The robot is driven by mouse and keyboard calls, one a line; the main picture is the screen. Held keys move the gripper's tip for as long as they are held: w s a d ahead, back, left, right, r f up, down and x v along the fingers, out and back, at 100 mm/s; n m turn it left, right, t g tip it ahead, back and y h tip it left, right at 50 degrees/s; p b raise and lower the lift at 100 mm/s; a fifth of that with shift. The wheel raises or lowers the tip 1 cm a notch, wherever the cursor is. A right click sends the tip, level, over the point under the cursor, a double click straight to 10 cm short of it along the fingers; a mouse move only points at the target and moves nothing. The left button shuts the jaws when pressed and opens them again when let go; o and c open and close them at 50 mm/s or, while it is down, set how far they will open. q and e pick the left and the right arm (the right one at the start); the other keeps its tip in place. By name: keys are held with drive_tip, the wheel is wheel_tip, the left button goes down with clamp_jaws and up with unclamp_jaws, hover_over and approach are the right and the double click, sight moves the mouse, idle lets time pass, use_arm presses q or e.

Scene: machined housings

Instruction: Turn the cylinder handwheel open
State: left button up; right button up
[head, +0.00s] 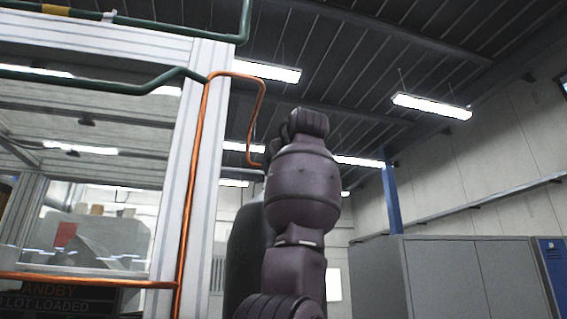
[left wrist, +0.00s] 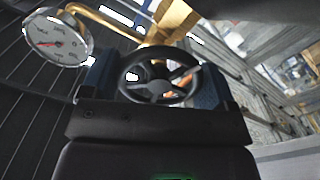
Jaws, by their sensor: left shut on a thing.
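The handwheel (left wrist: 185,84), a dark round wheel with spokes, sits between the fingers of my left gripper (left wrist: 157,84) in the left wrist view. The two blue-padded fingers are shut on opposite sides of its rim. A brass valve body (left wrist: 172,22) shows behind the wheel. In the head view, the dark gas cylinder (head: 245,250) stands behind my raised arm, which covers much of it. The arm also hides the handwheel and the gripper there. My right gripper is in neither view.
A round pressure gauge (left wrist: 57,38) is beside the valve on a brass pipe. An orange pipe (head: 204,130) runs along a white-framed enclosure (head: 178,170) left of the cylinder. Grey cabinets (head: 440,280) stand at the right.

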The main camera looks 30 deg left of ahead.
use_arm(q)
drive_tip(key=shift+f+n, duration=0.15)
drive_tip(key=shift+n, duration=0.35)
drive_tip(key=o, duration=0.8)
drive_tip(key=shift+s+d, duration=0.1)
drive_tip(key=shift+s+d, duration=0.2)
drive_tip(key=shift+d, duration=0.05)
drive_tip(key=b+v, duration=0.3)
drive_tip(key=v, duration=0.7)
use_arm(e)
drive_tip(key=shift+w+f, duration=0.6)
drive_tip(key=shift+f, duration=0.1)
